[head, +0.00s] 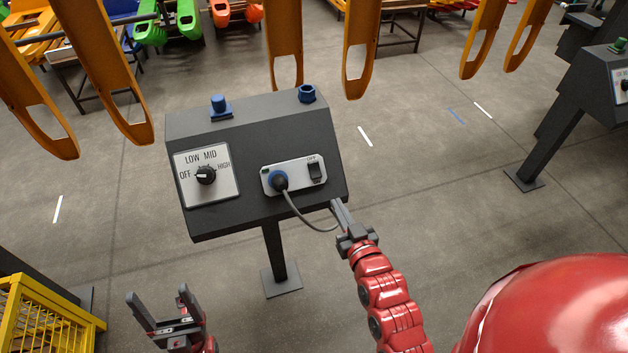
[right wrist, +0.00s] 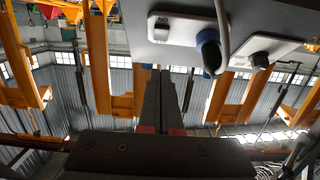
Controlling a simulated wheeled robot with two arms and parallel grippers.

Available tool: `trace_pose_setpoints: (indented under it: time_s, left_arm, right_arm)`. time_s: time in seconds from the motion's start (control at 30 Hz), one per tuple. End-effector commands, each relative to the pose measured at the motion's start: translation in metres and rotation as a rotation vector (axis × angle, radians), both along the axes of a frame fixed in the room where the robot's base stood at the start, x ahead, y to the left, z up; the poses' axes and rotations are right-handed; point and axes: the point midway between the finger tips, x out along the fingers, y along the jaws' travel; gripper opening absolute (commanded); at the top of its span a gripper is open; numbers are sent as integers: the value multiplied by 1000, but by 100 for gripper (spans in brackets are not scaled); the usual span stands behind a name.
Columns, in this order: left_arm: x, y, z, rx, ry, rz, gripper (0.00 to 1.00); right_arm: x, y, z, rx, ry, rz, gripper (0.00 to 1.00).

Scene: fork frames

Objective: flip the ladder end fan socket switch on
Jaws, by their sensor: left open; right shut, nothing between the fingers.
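The socket plate (head: 295,177) is pale and sits on the right of the dark console's sloped face. Its black rocker switch (head: 315,172) has an OFF label above it. In the right wrist view the switch (right wrist: 162,28) is at the top, with an inverted label. A blue plug (head: 279,181) with a grey cable sits left of the switch. My right gripper (head: 338,210) is shut and empty by the console's lower right edge, below the switch and apart from it. Its fingers (right wrist: 160,75) point toward the panel. My left gripper (head: 155,305) is open and empty, lower left.
The console (head: 245,135) also carries a dial plate (head: 190,190) with a black knob and two blue fittings on top. The grey cable (head: 305,218) loops close to my right gripper. Orange hangers (head: 360,50) hang behind. A yellow cage (head: 45,315) stands lower left.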

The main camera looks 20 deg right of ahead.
Motion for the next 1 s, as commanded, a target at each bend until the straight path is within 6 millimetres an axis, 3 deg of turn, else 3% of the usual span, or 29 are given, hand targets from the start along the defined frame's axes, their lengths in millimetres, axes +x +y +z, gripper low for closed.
trace_pose_setpoints:
  time_s: [0.3, 0.47, 0.9, 1.0]
  left_arm:
    - [0, 0, -2, 0, 0, 0, 81]
    - [0, 0, -14, 0, 0, 0, 81]
    - [0, 0, -83, 0, 0, 0, 81]
    - [0, 0, -62, 0, 0, 0, 81]
  right_arm:
    - [1, 0, -1, 0, 0, 0, 0]
    - [10, 0, -6, -1, -2, 0, 0]
    - [77, 3, -17, 0, -5, 1, 0]
    - [96, 4, -7, 0, -2, 1, 0]
